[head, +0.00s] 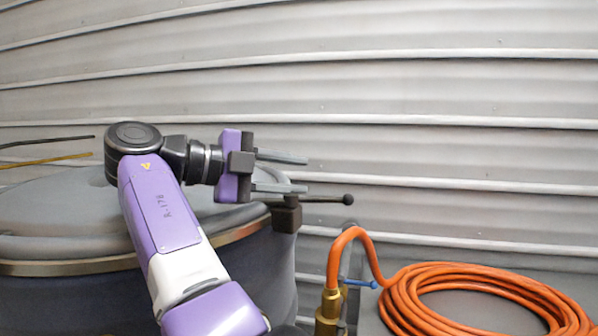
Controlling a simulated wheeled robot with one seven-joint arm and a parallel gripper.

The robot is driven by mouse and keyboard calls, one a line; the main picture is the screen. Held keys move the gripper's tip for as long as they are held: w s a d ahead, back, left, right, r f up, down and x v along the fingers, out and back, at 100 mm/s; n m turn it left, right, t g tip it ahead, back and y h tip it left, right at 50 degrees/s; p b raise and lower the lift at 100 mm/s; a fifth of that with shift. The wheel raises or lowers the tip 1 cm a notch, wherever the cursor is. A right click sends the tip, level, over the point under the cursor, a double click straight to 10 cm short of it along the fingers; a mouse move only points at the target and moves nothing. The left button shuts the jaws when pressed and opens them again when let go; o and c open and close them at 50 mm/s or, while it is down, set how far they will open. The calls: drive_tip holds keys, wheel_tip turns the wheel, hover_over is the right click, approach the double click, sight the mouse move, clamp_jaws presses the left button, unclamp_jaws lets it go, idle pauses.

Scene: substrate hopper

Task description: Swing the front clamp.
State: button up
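A dark clamp (287,216) sits at the right side of the hopper rim. Its thin black lever points right and ends in a ball knob (348,199). I cannot tell whether this is the front clamp, and no other clamp shows. The round grey hopper (60,305) has a grey lid (60,212) and a brass-coloured band below it. My gripper (306,174) is open, its two grey fingers apart and pointing right, with nothing seen between them. It shows just above the clamp and lever in the head view. I cannot tell whether the lower finger touches anything.
A coiled orange hose (480,275) lies at the lower right on a grey surface. It runs to a brass fitting (328,308) beside a small blue-handled valve (360,284). A corrugated grey wall (430,90) stands behind. Black and yellow rods (50,161) show at the left.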

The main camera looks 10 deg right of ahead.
drive_tip(key=shift+s+a, duration=0.25)
drive_tip(key=shift+a, duration=0.2)
drive_tip(key=shift+r+p, duration=0.15)
drive_tip(key=shift+p, duration=0.3)
drive_tip(key=shift+c, duration=0.2)
